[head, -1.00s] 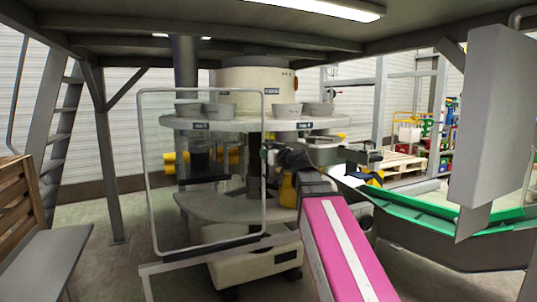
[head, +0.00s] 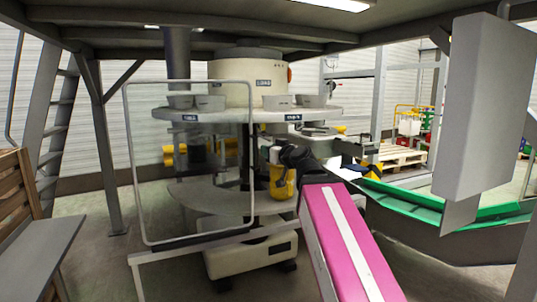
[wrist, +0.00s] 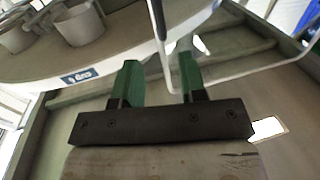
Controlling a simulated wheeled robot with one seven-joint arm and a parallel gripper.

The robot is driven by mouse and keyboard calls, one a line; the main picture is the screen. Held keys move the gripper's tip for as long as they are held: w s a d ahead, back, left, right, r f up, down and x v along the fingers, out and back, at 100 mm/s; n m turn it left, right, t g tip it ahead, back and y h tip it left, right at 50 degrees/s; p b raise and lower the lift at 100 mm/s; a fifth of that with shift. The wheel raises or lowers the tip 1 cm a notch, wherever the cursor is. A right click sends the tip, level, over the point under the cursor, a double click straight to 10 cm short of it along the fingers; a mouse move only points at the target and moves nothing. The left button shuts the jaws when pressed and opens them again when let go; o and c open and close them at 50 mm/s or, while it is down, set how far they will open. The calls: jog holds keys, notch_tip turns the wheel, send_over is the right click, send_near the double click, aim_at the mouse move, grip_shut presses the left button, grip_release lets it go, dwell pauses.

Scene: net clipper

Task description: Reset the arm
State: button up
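My gripper (wrist: 160,72) shows in the wrist view with two green fingers standing apart. Nothing is between them, so it is open and empty. Beyond the fingers are the edge of a pale round table (wrist: 115,58) and a thin metal frame bar (wrist: 255,72). In the head view my pink arm link with a white stripe (head: 345,245) reaches forward from the lower right toward the machine. Dark arm parts (head: 303,160) show at its far end. I cannot make out the gripper fingers in the head view.
A round table (head: 235,116) carrying several grey cups stands ahead, behind a thin metal frame (head: 127,170). A green-lined chute (head: 410,200) and a grey panel (head: 485,110) are on the right. A wooden-sided bench (head: 40,245) is at left. Floor shows between bench and machine.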

jog(key=d+f+m+g+h, duration=0.15)
jog(key=f+g, duration=0.25)
jog(key=f, duration=1.1)
jog(key=d+f+m+g+h, duration=0.1)
jog(key=d+f+g+h, duration=0.2)
jog(key=f, duration=1.1)
jog(key=s+d+f+m+g+h, duration=0.1)
jog(key=s+f, duration=0.3)
jog(key=f, duration=0.4)
jog(key=s+d+f+m+g+h, duration=0.1)
jog(key=s+d+f+g, duration=0.3)
jog(key=f, duration=0.4)
jog(key=s+d+f+m+g+h, duration=0.1)
jog(key=s+d+f+g+h, duration=0.1)
jog(key=f, duration=0.6)
jog(key=s+g, duration=0.1)
jog(key=s, duration=0.1)
jog(key=shift+s+d+m+h, duration=0.25)
jog(key=shift+s+m+h, duration=0.05)
jog(key=shift+m+h, duration=0.05)
